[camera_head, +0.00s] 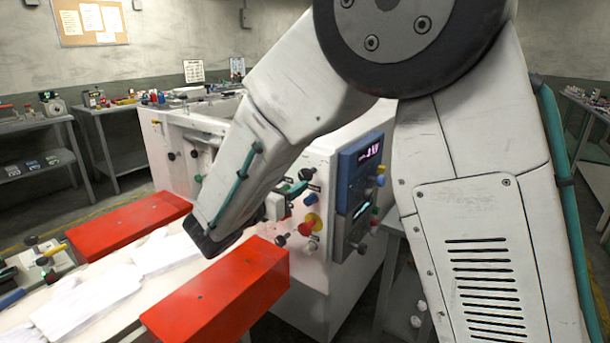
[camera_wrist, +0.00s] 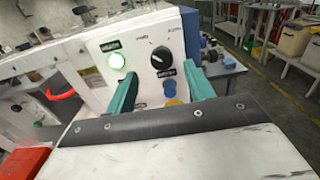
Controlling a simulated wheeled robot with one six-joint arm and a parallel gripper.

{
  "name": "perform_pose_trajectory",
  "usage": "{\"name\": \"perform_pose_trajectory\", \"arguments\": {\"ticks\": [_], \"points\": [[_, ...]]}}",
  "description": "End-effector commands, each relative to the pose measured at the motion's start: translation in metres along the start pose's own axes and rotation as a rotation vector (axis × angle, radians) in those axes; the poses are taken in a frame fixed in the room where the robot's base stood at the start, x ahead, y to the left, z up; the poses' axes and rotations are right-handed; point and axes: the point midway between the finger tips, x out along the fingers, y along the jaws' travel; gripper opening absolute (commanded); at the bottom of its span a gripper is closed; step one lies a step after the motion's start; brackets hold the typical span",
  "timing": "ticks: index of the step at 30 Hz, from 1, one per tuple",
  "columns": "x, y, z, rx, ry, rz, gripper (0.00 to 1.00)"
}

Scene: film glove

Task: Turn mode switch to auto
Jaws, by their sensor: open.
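In the wrist view, a black rotary switch (camera_wrist: 162,58) with a pale pointer mark is on the white panel of the machine. A dark label plate sits just below it, and its small lettering is too blurred to read. My gripper (camera_wrist: 162,88) shows as two teal fingers, apart and empty. The switch lies ahead of the gap between them, and I see no contact. A lit green button (camera_wrist: 116,61) is left of the switch, and a blue knob (camera_wrist: 170,86) is below it. In the head view my arm hides most of my gripper and part of the panel.
In the head view, red guard blocks (camera_head: 218,292) flank a white bed with white gloves (camera_head: 85,305) on it. A yellow-and-red button (camera_head: 312,222) and a blue display box (camera_head: 365,160) are on the machine. A red handle (camera_wrist: 62,95) sticks out at left in the wrist view.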

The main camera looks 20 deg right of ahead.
Motion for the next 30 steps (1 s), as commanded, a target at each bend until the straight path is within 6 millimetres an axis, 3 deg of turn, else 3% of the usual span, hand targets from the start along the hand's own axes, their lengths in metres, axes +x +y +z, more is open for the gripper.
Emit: {"name": "perform_pose_trajectory", "arguments": {"ticks": [12,23,24,28,30], "points": [[0.063,-0.002,0.0,0.002,0.002,-0.006,0.53],[0.071,-0.002,0.0,0.003,0.002,-0.004,0.53],[0.071,-0.002,0.0,0.003,0.002,-0.004,0.5],[0.071,-0.002,0.0,0.003,0.002,-0.004,0.14],[0.07,-0.002,0.0,0.003,0.002,-0.003,0.1]]}}
